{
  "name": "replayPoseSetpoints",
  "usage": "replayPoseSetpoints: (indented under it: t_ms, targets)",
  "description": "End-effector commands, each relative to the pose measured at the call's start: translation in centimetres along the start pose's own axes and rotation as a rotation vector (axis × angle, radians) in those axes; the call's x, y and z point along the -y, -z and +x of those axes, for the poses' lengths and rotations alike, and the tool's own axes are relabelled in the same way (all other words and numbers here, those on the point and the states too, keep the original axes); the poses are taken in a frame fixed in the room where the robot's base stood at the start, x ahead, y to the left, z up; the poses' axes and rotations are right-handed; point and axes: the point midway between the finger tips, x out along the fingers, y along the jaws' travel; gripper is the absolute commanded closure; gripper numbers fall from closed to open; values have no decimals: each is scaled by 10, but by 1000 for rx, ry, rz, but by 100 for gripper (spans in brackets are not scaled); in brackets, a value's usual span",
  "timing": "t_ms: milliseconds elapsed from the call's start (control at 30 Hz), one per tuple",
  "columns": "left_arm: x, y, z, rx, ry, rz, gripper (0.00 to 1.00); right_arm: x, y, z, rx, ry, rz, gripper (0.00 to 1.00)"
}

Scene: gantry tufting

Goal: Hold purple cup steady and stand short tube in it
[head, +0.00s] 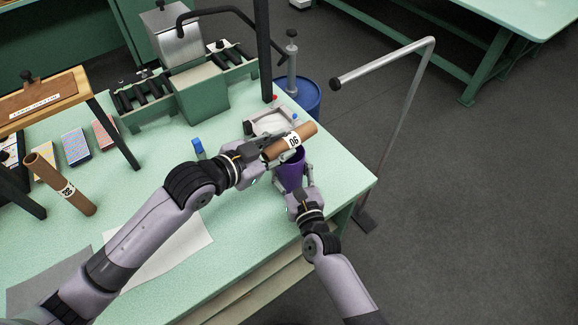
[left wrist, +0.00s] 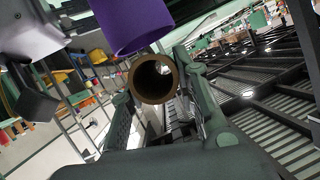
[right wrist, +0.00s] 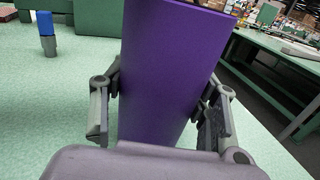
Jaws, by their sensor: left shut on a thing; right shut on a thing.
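The purple cup (head: 291,172) stands on the green table near its right edge. My right gripper (head: 294,190) is shut on its sides; the cup (right wrist: 170,75) fills the middle of the right wrist view between the fingers (right wrist: 160,105). The short brown cardboard tube (head: 300,139), with a white label reading 06 or 90, is held tilted, close to sideways, over the cup's mouth. My left gripper (head: 268,158) is shut on this tube. In the left wrist view the tube's open end (left wrist: 154,79) shows between the fingers (left wrist: 160,110), beside the cup (left wrist: 130,22). The cup's inside is mostly hidden.
A blue-capped item (head: 198,148) and a grey tray (head: 270,122) are near my left arm. A bent metal rail (head: 400,110) stands off the table's right edge.

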Motion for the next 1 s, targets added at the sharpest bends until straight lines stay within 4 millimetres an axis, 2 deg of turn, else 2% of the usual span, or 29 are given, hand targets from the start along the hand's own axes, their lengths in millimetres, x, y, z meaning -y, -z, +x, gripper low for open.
replayPoseSetpoints:
  t_ms: [267,300,600,1000]
  targets:
    - [-5,-18,7,0,0,0,96,0,0,0,-1,0,0,74]
    - [-5,-17,7,-2,0,1,70,0,0,0,-1,0,0,74]
    - [-5,-16,7,-1,0,0,50,0,0,0,-1,0,1,74]
    - [-5,-18,3,2,-1,0,48,0,0,0,0,0,1,74]
